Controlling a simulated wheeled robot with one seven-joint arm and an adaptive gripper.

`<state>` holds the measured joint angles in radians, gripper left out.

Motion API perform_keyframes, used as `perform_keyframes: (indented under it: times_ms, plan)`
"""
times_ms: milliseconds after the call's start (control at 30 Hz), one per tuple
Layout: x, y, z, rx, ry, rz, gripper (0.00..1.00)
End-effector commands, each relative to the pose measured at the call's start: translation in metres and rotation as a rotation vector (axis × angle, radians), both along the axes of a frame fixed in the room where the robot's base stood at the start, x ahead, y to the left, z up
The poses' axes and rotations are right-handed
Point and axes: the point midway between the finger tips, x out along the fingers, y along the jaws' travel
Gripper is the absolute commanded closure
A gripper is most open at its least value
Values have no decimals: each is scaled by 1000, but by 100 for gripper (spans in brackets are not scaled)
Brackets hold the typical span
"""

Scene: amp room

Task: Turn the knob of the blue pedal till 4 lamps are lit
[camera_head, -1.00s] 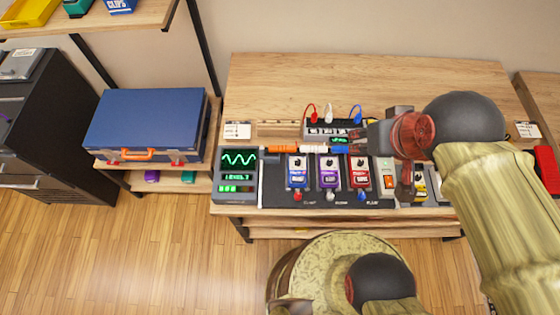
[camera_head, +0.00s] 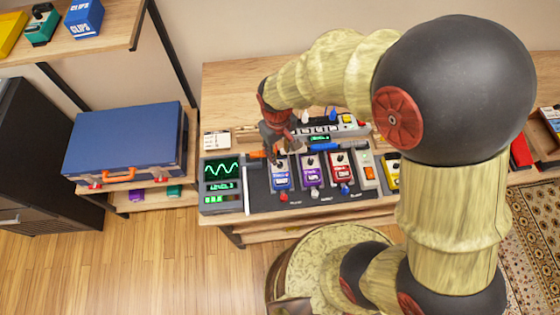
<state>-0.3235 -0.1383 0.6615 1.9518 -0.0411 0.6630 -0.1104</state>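The blue pedal (camera_head: 281,178) stands at the left of a row of pedals on the dark board, with a purple pedal (camera_head: 312,174) and a red pedal (camera_head: 341,169) to its right. My gripper (camera_head: 276,157) points down at the upper end of the blue pedal, over its knob. The gripper hides the knob, and I cannot tell whether it touches it. The fingers are too small and dark to tell open from shut. A screen unit (camera_head: 221,178) left of the pedals shows a green wave, a level readout and a row of small green lamps, too small to count.
The dark board lies on a wooden table (camera_head: 232,100). Behind the pedals stand a small device with cables and coloured cylinders. A white card (camera_head: 216,140) lies at the back left. A blue case (camera_head: 124,143) rests on a shelf at left. The wooden floor at lower left is clear.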

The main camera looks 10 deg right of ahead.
Motion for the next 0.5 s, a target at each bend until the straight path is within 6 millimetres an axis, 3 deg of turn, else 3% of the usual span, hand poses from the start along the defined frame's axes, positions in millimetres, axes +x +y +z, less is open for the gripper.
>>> perform_keyframes:
  times_ms: [500]
  plan:
    - [-2, -3, -68, -1, 2, 7, 66]
